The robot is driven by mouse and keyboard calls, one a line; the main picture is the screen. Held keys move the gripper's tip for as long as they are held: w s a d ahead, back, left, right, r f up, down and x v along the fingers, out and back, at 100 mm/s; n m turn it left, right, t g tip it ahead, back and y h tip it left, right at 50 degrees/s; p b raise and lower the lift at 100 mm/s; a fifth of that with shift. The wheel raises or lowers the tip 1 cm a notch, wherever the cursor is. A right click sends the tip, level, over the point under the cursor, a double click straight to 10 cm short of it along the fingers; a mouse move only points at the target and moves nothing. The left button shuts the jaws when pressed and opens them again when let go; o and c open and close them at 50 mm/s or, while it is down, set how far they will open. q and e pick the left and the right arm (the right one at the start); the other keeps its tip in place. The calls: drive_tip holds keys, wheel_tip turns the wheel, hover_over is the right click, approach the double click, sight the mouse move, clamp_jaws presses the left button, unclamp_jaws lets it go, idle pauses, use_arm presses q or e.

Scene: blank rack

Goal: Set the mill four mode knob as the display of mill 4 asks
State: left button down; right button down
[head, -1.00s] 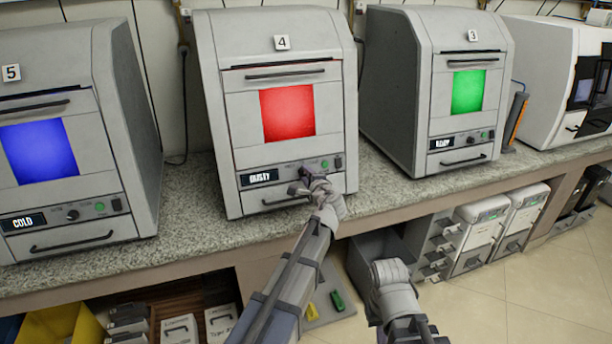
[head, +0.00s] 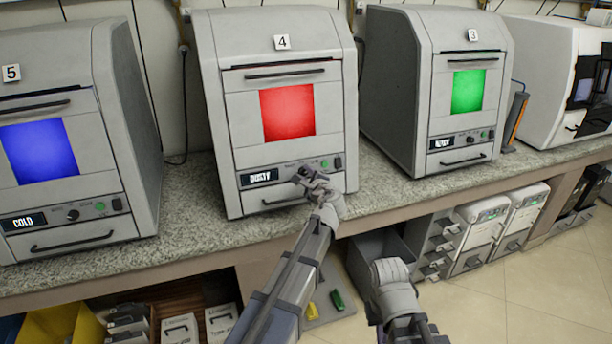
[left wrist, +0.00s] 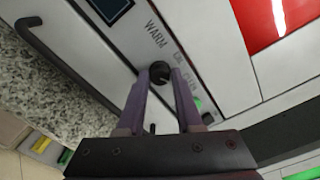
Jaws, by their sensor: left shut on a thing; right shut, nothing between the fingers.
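Mill 4 (head: 218,125) stands on the counter with a red window (head: 288,112). Its display (head: 259,177) reads "DUSTY". My left gripper (head: 308,175) is at its control panel and covers the knob in the head view. In the left wrist view the black mode knob (left wrist: 159,72) sits between the fingertips of my left gripper (left wrist: 160,76), which are shut on it. Lettering beside the knob includes "WARM"; the rest is partly hidden. My right gripper (head: 389,272) is low in front of the counter, shut and empty.
Mill 5 (head: 70,110) stands to the left with a blue window and display "COLD". Mill 3 (head: 425,90) stands to the right with a green window. Mill 4's lower handle (left wrist: 60,65) runs near the left fingers. A green button (head: 338,162) is right of the knob.

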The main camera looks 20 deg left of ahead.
use_arm(q)
drive_tip(key=c, duration=0.6)
unclamp_jaws()
drive_tip(key=p+v, duration=0.1)
drive_tip(key=v, duration=0.6)
drive_tip(key=shift+s+d+r+p, duration=0.1)
drive_tip(key=shift+s+d+p, duration=0.15)
drive_tip(key=shift+s+p, duration=0.15)
drive_tip(key=s+d+f+n+g+h+p, duration=0.2)
drive_tip(key=s+d+n+g+p, duration=0.1)
drive_tip(key=s, duration=0.7)
drive_tip(key=s+d+f+n+g+h+p, duration=0.2)
drive_tip(key=s+d+n+g, duration=0.3)
drive_tip(key=s, duration=0.5)
drive_tip(key=s+d+f+n+g+h+p, duration=0.3)
drive_tip(key=s+d+n+g+p, duration=0.1)
drive_tip(key=s, duration=0.6)
drive_tip(key=shift+d+f+n+g+p, duration=0.15)
drive_tip(key=shift+n+g+p, duration=0.15)
drive_tip(key=shift+n+g, duration=0.45)
